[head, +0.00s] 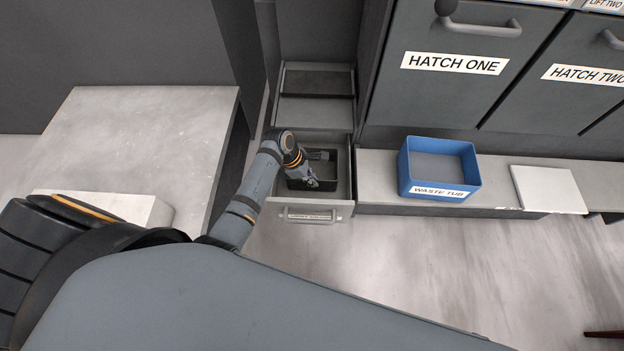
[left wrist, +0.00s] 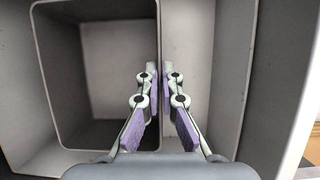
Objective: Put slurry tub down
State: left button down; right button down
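The slurry tub (head: 327,172), a small dark open box, is inside the pulled-out drawer (head: 342,208) in the head view. In the left wrist view the tub (left wrist: 105,85) fills the left side and looks empty. My left gripper (head: 311,181) reaches down into the drawer. In the left wrist view its fingers (left wrist: 161,78) stand either side of the tub's right wall, close against it, and look shut on it. Whether the tub's base touches the drawer floor is hidden. My right gripper is not in view.
A blue waste tub (head: 440,170) stands on the low ledge (head: 380,185) right of the drawer, beside a pale slab (head: 548,189). Hatch one (head: 455,65) and hatch two (head: 580,78) are above. Floor in front is clear.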

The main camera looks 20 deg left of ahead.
pick_arm(q)
jog(key=c, duration=2)
grip_release()
jog(key=o, duration=0.5)
jog(key=p+v, duration=0.1)
jog(key=v, duration=1.1)
jog(key=shift+s+r+p, duration=0.1)
jog(key=shift+p, duration=0.25)
